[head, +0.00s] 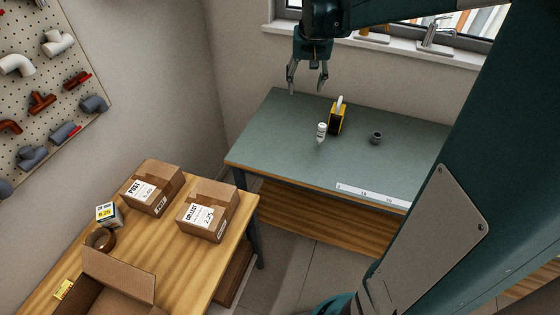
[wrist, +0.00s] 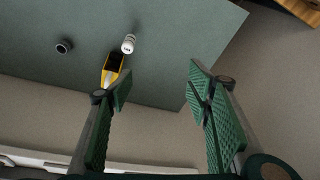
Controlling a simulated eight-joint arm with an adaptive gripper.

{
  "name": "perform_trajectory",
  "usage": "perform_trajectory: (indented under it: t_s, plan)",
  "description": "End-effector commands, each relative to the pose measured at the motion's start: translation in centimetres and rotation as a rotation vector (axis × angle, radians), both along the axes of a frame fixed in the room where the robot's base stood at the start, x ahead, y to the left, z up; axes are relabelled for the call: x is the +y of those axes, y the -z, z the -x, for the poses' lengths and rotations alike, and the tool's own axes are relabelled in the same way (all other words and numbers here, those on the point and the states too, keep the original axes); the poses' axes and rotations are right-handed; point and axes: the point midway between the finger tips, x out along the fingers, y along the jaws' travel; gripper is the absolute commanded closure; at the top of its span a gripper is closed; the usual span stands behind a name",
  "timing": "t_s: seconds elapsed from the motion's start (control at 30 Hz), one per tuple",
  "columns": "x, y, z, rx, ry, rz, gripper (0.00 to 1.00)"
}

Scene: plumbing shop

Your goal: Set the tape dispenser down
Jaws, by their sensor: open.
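My gripper (head: 307,90) is open and empty, hanging above the back left part of the green worktable (head: 270,150). In the wrist view its fingers (wrist: 160,85) stand wide apart with nothing between them. A yellow and black upright thing with a pale top (head: 337,117) stands on the green table, right of and below my gripper; it may be a tester or a dispenser, I cannot tell. In the wrist view it (wrist: 115,66) shows just beyond the left fingertip, partly hidden by it. A brown tape roll (head: 101,239), possibly the tape dispenser, lies on the wooden table (head: 235,235).
A white bottle (head: 321,132) stands close to the yellow thing, and a small grey fitting (head: 376,138) is to the right. A ruler strip (head: 370,195) runs along the front edge. Cartons (head: 207,212) stand on the wooden table. The green table's left part is clear.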

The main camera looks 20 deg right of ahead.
Motion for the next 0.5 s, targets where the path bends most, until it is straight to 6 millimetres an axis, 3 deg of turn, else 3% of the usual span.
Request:
perform_trajectory:
  t_s: [0.5]
  plan:
    - [8.7,-3.0,7.8,-0.097,-0.131,0.040,0.50]
